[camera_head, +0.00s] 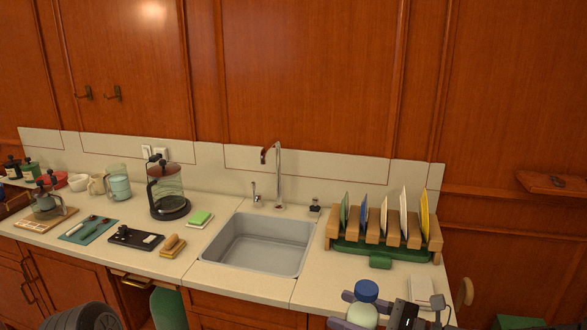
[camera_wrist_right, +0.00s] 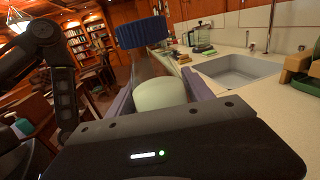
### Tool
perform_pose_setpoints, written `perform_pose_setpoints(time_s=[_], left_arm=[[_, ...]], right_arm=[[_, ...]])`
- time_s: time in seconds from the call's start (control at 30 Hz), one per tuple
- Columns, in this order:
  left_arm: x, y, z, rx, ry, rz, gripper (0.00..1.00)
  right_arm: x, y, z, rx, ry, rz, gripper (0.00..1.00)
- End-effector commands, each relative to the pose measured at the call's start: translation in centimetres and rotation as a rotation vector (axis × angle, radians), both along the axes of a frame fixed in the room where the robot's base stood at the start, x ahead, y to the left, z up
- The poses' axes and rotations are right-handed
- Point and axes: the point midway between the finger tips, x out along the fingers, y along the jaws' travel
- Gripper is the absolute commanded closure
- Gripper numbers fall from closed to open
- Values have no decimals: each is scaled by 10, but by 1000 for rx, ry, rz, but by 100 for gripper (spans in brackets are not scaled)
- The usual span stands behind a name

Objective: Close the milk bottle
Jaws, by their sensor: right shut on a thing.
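The milk bottle (camera_head: 361,315) is at the bottom of the head view, right of the sink. It has a pale green-white body and a ridged blue cap (camera_head: 366,291) at its top. My right gripper (camera_head: 367,307) is shut around the bottle, with a purple finger on either side. In the right wrist view the pale body (camera_wrist_right: 162,93) sits between the fingers, and the blue cap (camera_wrist_right: 142,30) shows beyond it, above a greyish clear part. I cannot tell whether the cap is fully seated. The bottle's base is hidden. My left gripper is out of view.
The sink (camera_head: 258,243) is left of the bottle. A wooden rack (camera_head: 385,235) with several upright plates stands behind it. A glass coffee pot (camera_head: 166,190), a sponge (camera_head: 200,218), a brush (camera_head: 173,246) and mugs line the counter at left.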

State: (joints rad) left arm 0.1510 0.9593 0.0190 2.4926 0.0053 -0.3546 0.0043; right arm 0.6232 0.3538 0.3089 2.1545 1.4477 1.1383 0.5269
Motion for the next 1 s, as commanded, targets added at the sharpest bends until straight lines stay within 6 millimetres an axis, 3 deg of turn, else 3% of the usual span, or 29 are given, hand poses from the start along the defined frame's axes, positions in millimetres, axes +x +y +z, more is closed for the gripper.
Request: perform_pose_setpoints(time_s=[0.07, 0.3, 0.73, 1.0], left_arm=[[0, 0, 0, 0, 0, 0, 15], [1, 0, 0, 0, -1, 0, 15], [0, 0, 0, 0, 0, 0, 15], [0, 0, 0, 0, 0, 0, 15]], right_arm=[[-4, 2, 0, 1, -2, 19, 100], [-12, -15, -35, 3, 3, 16, 100], [-33, -73, -116, 4, 4, -100, 100], [-37, -89, -129, 1, -2, -141, 100]])
